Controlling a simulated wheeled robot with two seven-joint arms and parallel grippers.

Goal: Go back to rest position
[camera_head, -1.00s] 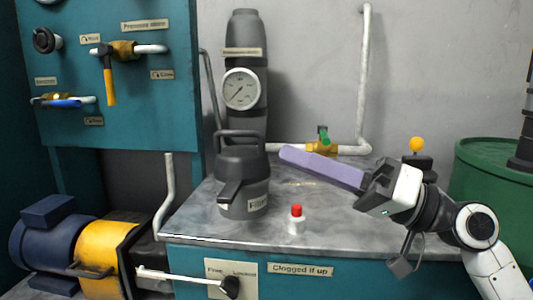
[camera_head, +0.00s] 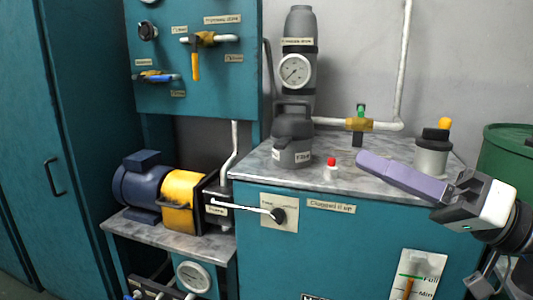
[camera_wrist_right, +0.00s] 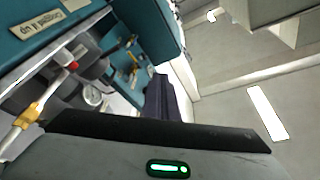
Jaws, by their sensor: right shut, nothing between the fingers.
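My right gripper (camera_head: 366,160) has long purple fingers pressed together, with nothing between them. It comes in from the right edge and hovers over the right part of the marble worktop (camera_head: 345,178), pointing left. The white and black wrist hides part of the bench front. In the right wrist view, the dark closed fingers (camera_wrist_right: 164,98) point toward the upper part of the picture. My left gripper is not in the head view.
The grey filter can (camera_head: 292,142), red button (camera_head: 331,168) and yellow-topped grey cylinder (camera_head: 433,155) stand on the worktop. A green barrel (camera_head: 504,160) is at right. The blue and yellow motor (camera_head: 165,190) sits lower left. A teal cabinet (camera_head: 60,150) fills the left side.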

